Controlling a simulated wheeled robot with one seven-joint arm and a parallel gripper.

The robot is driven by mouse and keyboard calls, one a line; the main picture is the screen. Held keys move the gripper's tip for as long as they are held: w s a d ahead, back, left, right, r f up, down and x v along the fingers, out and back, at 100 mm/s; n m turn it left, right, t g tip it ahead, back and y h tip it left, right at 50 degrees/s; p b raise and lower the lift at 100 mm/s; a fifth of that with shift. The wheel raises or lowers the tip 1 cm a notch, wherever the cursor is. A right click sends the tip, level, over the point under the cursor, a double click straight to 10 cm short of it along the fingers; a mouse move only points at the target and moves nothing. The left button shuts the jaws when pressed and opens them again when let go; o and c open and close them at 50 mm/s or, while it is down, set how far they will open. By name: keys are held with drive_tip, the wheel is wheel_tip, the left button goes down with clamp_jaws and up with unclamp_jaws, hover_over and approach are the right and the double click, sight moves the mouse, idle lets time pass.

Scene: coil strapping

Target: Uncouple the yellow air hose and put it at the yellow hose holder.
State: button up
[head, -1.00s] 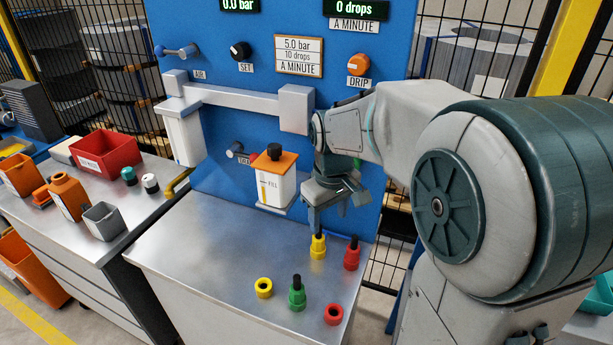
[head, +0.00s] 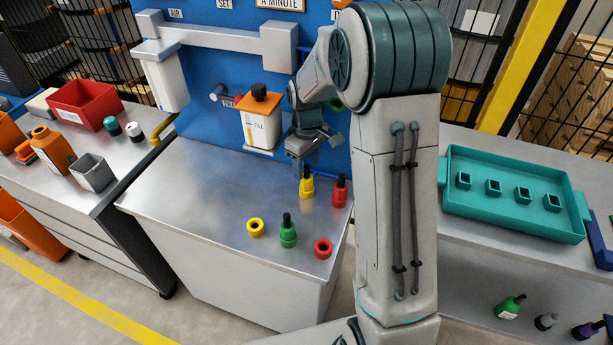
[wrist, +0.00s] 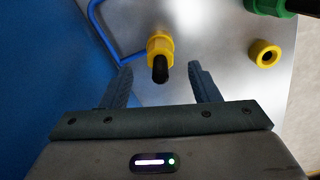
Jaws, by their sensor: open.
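The yellow air hose end (head: 307,187), a yellow collar with a black tip, stands upright at the back of the metal worktop. In the wrist view the yellow hose end (wrist: 160,45) shows between and just beyond the fingers, with no finger touching it. A yellow ring (head: 256,227), seemingly the yellow hose holder, lies nearer the front-left and is empty. The yellow ring also shows at upper right in the wrist view (wrist: 265,53). My gripper (head: 307,165) is open and empty, pointing down just above the yellow hose end; it also shows in the wrist view (wrist: 161,72).
A red hose end (head: 339,190) stands close right of the yellow one. A green hose end (head: 288,232) stands between the yellow ring and an empty red ring (head: 323,248). An orange-topped container (head: 259,120) is close left of my gripper. A blue panel (head: 205,105) rises behind.

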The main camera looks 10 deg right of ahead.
sight(307, 177)
wheel_tip(307, 177, down, 6)
drive_tip(key=shift+f, duration=0.1)
idle(0.4)
clamp_jaws()
drive_tip(key=shift+r+p, duration=0.5)
drive_tip(key=shift+r, duration=0.15)
idle(0.3)
